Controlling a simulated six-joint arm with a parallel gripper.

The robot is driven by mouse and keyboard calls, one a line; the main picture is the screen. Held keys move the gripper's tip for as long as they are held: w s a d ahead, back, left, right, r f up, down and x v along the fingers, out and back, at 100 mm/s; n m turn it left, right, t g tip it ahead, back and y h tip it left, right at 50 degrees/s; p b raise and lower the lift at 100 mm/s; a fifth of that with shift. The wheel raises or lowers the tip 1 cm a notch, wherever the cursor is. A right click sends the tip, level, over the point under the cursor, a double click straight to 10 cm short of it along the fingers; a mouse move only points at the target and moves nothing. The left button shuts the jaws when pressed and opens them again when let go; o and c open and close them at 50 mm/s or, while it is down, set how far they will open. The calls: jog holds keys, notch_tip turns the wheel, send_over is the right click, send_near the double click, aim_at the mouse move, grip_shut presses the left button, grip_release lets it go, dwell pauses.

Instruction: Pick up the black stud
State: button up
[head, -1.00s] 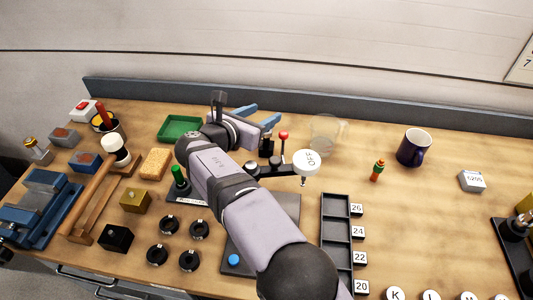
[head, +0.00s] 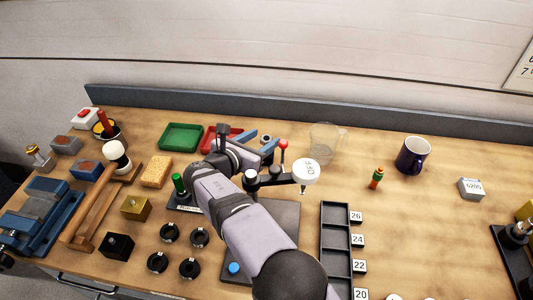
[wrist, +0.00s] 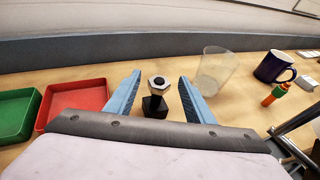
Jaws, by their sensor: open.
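A black stud (wrist: 155,104) stands upright on the bench in the wrist view, with a pale hex nut shape at its top and a dark block-like base. My gripper (wrist: 160,79) is open, one blue finger on each side of the stud, with visible gaps on both sides. Whether the fingertips reach level with the stud or stay short of it, I cannot tell. In the head view my gripper (head: 261,140) is beyond the arm's wrist, and the stud is mostly hidden there by the gripper and arm.
A red tray (wrist: 97,83) and a green tray (wrist: 17,95) lie left of my gripper. A clear beaker (wrist: 214,70) stands right, with a dark mug (wrist: 271,66) and an orange-green piece (wrist: 276,94) beyond. A red-knobbed post (head: 283,147) and white disc (head: 306,171) stand close by.

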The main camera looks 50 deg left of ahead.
aim_at(263, 141)
jog(key=shift+w+a+f+p, duration=0.2)
jog(key=shift+w+f, duration=0.25)
jog(key=shift+f, duration=0.1)
jog(key=shift+w+a+f+p, duration=0.15)
jog(key=shift+w+a+f, duration=0.05)
jog(key=shift+w+f, duration=0.25)
jog(key=shift+w+a+f, duration=0.15)
jog(key=shift+w+f, duration=0.1)
jog(key=shift+w, duration=0.15)
grip_shut()
jog(key=shift+r, duration=0.15)
